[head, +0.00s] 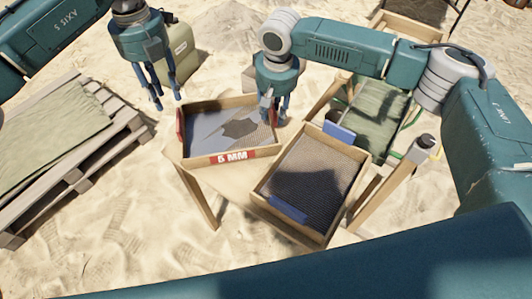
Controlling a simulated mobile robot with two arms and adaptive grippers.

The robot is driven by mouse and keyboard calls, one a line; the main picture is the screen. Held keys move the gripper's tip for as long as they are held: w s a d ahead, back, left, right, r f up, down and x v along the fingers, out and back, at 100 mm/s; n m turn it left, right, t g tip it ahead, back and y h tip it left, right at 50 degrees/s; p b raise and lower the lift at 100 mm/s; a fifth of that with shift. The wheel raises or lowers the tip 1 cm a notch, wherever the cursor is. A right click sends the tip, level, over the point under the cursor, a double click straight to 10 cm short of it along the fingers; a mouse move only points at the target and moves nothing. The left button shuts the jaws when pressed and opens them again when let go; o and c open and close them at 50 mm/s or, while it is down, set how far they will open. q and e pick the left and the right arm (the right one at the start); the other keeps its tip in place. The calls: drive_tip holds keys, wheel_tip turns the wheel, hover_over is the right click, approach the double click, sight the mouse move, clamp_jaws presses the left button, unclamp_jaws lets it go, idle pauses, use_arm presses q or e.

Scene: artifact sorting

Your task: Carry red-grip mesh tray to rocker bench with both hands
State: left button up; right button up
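The red-grip mesh tray (231,156) is a shallow wooden frame with a "5 MM" label on its near wall. It rests on a light wooden table (212,183). A red grip (180,127) shows on its left wall. My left gripper (168,98) is open and empty, above and left of that wall, apart from it. I cannot tell for certain which stand is the rocker bench.
A blue-grip mesh tray (311,185) sits close right of the red-grip tray. A wooden frame with a post (422,146) and a green cloth cot (378,107) stand further right. A pallet (107,146) with cloth lies left. A jerrycan (183,50) stands behind. Sand is open in front.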

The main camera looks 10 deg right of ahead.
drive_tip(key=r, duration=0.4)
drive_tip(key=s+r, duration=0.1)
drive_tip(key=r, duration=0.7)
drive_tip(key=shift+s, duration=0.25)
